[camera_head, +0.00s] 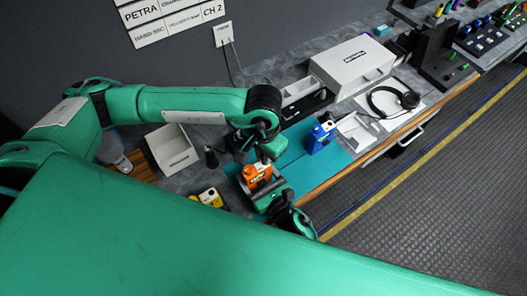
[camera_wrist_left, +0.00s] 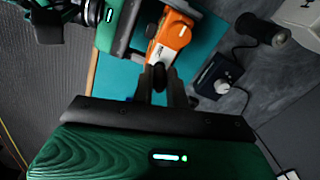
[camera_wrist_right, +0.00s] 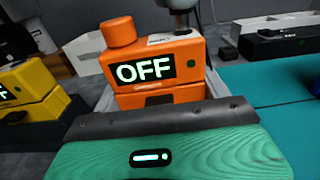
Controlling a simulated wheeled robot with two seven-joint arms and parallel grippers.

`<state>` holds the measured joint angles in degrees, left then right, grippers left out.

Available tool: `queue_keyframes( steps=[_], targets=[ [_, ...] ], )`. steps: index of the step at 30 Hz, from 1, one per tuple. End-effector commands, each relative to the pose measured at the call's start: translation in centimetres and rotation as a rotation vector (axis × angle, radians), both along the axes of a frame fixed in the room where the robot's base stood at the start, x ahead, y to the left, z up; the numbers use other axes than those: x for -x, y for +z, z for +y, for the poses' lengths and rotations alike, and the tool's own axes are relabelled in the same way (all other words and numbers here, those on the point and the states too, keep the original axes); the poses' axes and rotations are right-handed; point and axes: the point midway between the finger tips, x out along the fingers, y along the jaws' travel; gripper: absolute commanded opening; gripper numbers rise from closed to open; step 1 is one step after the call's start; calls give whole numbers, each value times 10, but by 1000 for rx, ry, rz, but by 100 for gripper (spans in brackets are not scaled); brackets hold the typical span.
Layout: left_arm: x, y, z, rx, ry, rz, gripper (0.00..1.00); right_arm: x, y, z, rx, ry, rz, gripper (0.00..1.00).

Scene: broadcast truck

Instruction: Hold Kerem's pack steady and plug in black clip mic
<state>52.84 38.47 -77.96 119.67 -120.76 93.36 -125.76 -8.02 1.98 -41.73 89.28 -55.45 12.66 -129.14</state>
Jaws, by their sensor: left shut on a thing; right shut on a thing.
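An orange pack (camera_head: 257,177) stands on the teal mat. In the right wrist view the orange pack (camera_wrist_right: 155,70) shows a lit "OFF" and a round orange knob on top; I cannot read a name on it. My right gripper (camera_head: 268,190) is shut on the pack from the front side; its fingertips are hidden. My left gripper (camera_wrist_left: 158,82) is shut on a small dark plug (camera_wrist_left: 158,74), which I take for the black clip mic's. It is just above the orange pack (camera_wrist_left: 172,38); I cannot tell whether the plug touches it.
A blue pack (camera_head: 319,137) stands on the teal mat (camera_head: 296,168) to the right, a yellow pack (camera_head: 210,197) to the left. An open white box (camera_head: 172,150), a white case (camera_head: 352,67) and headphones (camera_head: 393,101) are on the counter. The aisle floor (camera_head: 430,180) is clear.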

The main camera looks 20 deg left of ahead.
Motion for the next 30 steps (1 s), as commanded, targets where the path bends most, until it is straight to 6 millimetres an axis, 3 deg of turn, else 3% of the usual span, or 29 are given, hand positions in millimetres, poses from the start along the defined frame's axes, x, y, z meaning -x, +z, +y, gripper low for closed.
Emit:
queue_keyframes(
  steps=[17,18,21,30],
  targets=[
    [0,-15,0,0,-1,0,0,0,0,0,0,0,0,48],
    [0,-15,0,0,-1,0,18,0,0,0,0,0,0,48],
    [0,-15,0,0,-1,0,38,0,0,0,0,0,0,48],
    [0,-14,0,0,-1,0,40,0,0,0,0,0,0,48]
  ],
)
